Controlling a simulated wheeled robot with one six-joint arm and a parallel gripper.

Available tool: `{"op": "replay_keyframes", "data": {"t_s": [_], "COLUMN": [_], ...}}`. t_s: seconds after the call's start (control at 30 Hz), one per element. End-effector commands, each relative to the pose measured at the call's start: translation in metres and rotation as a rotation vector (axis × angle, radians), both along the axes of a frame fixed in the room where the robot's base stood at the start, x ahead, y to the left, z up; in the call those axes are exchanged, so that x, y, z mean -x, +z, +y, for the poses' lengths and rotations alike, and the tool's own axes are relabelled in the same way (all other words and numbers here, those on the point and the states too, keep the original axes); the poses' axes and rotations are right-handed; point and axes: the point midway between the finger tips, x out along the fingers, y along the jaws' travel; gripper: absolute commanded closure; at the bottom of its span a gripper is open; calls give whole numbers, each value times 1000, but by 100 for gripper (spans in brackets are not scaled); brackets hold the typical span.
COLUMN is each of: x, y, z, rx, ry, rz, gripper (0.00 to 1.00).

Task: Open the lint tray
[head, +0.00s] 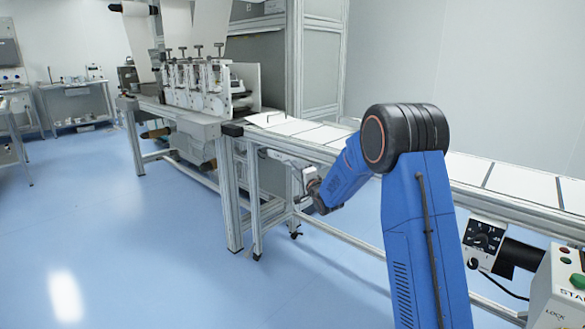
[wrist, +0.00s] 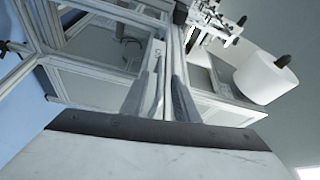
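I cannot pick out the lint tray for certain in either view. The web machine (head: 195,85) stands at the back, with rollers above and a metal frame below.
The conveyor (head: 315,134) carries flat white sheets and runs from the machine to the lower right. A control box (head: 560,290) with a green button is at the lower right. A white roll (wrist: 265,78) shows in the wrist view. Blue floor (head: 120,240) is clear at left.

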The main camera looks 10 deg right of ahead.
Motion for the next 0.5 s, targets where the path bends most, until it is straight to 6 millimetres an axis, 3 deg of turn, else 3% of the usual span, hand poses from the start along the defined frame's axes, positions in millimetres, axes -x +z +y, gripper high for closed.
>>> {"op": "replay_keyframes", "data": {"t_s": [0.2,0.5], "x": [-27,-36], "y": [2,3], "z": [7,9], "rx": [0,0], "ry": [0,0], "rz": [0,-1], "gripper": [72,72]}}
